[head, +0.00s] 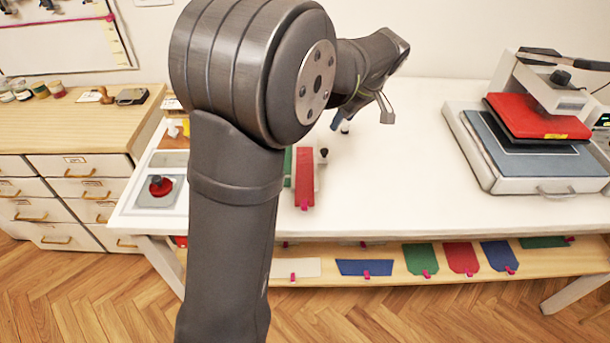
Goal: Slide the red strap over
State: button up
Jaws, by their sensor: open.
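A red strap (304,178) lies on the white table, running from the middle of the table toward its front edge. A green strip (287,168) shows just to its left, partly hidden by my arm. A small dark-knobbed piece (323,155) stands at the red strap's right side. My gripper (365,115) is open, above the table, behind and to the right of the red strap, and apart from it. Nothing shows between its fingers. My arm hides the table to the left of the strap.
A heat press (530,130) with a red plate stands at the right. A tray (155,202) holding a red round piece is at the left end. Several coloured pieces (420,259) lie on the shelf below. A drawer cabinet (70,165) stands left. The table between strap and press is clear.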

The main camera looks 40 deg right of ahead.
jog(key=shift+a, duration=0.3)
jog(key=c, duration=0.5)
jog(key=a+m, duration=0.1)
jog(key=a, duration=0.1)
jog(key=s+a+f+m+g, duration=0.1)
jog(key=a, duration=0.2)
jog(key=s+a+m, duration=0.1)
jog(key=a, duration=0.2)
jog(key=shift+s+f+g, duration=0.15)
jog(key=shift+g, duration=0.25)
grip_shut()
jog(key=s+a+f+m+g, duration=0.1)
jog(key=s+a+f+m, duration=0.15)
jog(key=a, duration=0.45)
jog(key=s+a+f+m+g, duration=0.2)
jog(key=s+a+m, duration=0.15)
jog(key=a, duration=0.35)
jog(key=f, duration=0.9)
jog(key=shift+s+d+f, duration=0.2)
jog(key=shift+f, duration=0.2)
jog(key=shift+w+d+r, duration=0.15)
jog(key=shift+w+d, duration=1.25)
